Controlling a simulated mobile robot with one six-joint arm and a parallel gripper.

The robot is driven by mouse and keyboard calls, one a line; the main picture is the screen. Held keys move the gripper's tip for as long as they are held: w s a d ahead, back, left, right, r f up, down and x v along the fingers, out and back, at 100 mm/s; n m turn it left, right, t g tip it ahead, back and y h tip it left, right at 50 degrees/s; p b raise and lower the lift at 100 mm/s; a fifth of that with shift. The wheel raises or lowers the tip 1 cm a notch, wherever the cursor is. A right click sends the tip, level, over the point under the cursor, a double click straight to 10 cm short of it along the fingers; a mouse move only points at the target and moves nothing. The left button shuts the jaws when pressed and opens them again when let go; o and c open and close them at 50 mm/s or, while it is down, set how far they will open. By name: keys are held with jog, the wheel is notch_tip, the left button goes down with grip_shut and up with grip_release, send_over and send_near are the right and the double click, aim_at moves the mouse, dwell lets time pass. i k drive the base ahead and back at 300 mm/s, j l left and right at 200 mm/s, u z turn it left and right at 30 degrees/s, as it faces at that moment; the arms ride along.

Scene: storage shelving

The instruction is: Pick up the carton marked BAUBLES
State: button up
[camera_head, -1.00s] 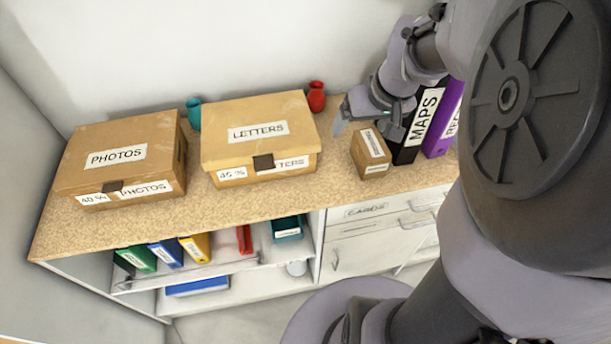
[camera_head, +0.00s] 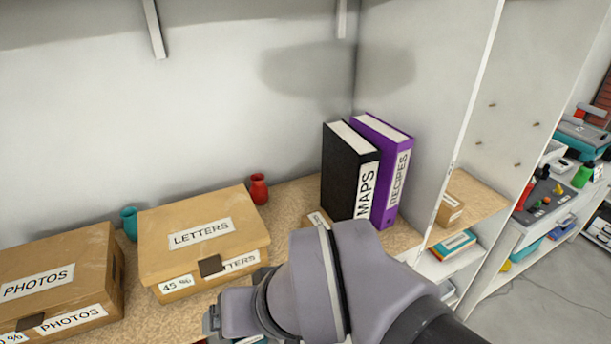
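No label reading BAUBLES can be made out. A small brown carton (camera_head: 316,218) stands on the counter left of the black MAPS binder; my arm hides most of it and its label is too small to read. Another small carton (camera_head: 450,209) with an unreadable label sits on the shelf right of the partition. My gripper (camera_head: 211,322) shows only in part at the lower middle, in front of the LETTERS box. Its fingers are too hidden to tell whether they are open or hold anything.
A LETTERS box (camera_head: 203,253) and a PHOTOS box (camera_head: 65,265) stand on the counter at left. A teal vase (camera_head: 129,222) and a red vase (camera_head: 259,188) stand behind. MAPS (camera_head: 345,180) and RECIPES (camera_head: 388,185) binders stand upright against the partition (camera_head: 425,100).

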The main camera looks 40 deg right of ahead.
aim_at(451, 208)
jog(key=z, duration=2.1)
jog(key=i+l, duration=0.55)
jog(key=i, duration=0.2)
jog(key=i+l+u, duration=0.15)
jog(key=i+l, duration=0.45)
jog(key=i, duration=0.2)
